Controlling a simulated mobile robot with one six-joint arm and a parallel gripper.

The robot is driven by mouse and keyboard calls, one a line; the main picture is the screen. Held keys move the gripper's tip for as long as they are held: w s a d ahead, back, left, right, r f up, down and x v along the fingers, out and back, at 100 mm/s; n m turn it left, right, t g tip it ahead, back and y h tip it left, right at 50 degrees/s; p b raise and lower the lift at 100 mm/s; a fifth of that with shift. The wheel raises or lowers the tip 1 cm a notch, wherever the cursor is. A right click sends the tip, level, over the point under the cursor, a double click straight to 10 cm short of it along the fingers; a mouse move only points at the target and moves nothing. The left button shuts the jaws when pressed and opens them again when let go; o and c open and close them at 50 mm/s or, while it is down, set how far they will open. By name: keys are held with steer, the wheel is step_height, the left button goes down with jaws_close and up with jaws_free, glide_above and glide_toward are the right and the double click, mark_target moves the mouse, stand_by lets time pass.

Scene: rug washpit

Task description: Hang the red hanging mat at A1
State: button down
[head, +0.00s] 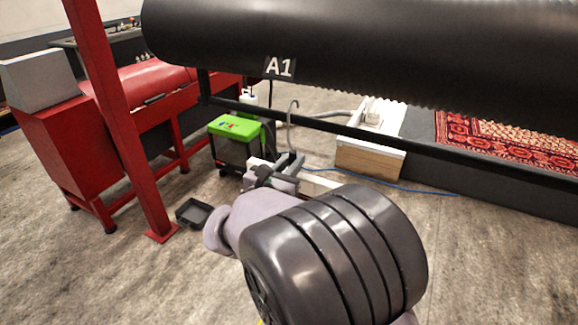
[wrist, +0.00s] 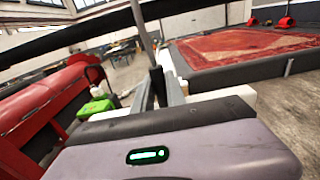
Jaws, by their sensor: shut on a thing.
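My gripper (head: 287,163) is low in the middle of the head view, beyond my dark wrist, and is shut on a thin grey metal hook (head: 291,116). The hook stands up from the fingers with its curved top below and right of the A1 sign. In the wrist view the grey rod (wrist: 143,38) rises from between the fingers (wrist: 160,88). The A1 sign (head: 280,67) is on the underside of the big black roller (head: 390,45), above the black rail (head: 330,127). I cannot make out a red hanging mat; none shows clearly on the hook.
A red patterned rug (head: 510,140) lies on the dark-edged platform behind the rail. A red post (head: 118,115) and a red machine (head: 60,150) stand left. A green-topped box (head: 235,130), a black tray (head: 195,212) and a white-and-wood box (head: 370,155) are nearby.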

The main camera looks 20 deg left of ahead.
steer(key=w, duration=0.3)
steer(key=shift+w+d, duration=0.15)
steer(key=shift+w, duration=0.15)
stand_by(0.3)
